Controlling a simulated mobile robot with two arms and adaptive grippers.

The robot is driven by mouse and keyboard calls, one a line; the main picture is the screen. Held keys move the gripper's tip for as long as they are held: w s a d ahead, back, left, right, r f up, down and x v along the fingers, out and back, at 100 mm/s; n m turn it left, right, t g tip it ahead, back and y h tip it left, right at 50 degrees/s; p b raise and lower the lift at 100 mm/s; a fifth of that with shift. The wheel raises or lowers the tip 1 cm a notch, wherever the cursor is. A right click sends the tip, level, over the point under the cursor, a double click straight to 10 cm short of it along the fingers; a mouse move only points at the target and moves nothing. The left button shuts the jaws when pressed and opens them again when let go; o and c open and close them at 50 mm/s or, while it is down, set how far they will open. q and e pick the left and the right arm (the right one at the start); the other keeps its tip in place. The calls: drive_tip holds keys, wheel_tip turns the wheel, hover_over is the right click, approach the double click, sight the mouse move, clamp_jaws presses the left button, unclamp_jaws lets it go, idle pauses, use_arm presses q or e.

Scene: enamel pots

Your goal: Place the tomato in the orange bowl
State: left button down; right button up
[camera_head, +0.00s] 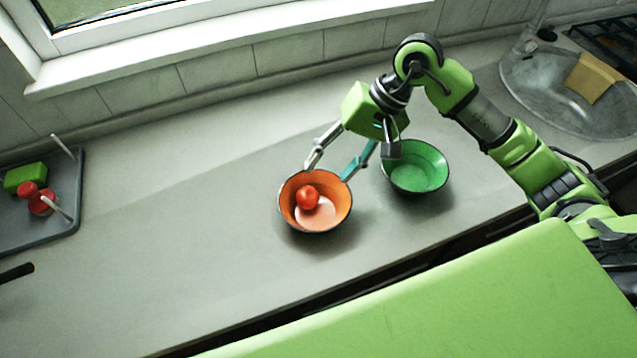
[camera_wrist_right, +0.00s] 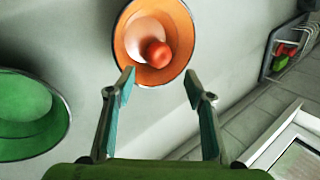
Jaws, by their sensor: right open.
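The red tomato (camera_head: 307,197) lies inside the orange bowl (camera_head: 334,213), against the inner wall. In the right wrist view the tomato (camera_wrist_right: 158,54) also shows inside the orange bowl (camera_wrist_right: 184,32). My right gripper (camera_head: 328,172) is open and empty, with its fingers spread at the far rim of the bowl. In the right wrist view its fingertips (camera_wrist_right: 159,86) are apart on either side of the rim, and nothing is between them. I cannot tell if a finger touches the rim. My left gripper is not in view.
A green bowl (camera_head: 418,174) stands right of the orange bowl, close to my right gripper. A dark tray (camera_head: 62,228) with a green block and red items is at the left. A sink (camera_head: 545,85) is at the back right. The counter between tray and bowl is clear.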

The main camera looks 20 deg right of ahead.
drive_tip(key=v, duration=0.4)
drive_tip(key=shift+b, duration=0.3)
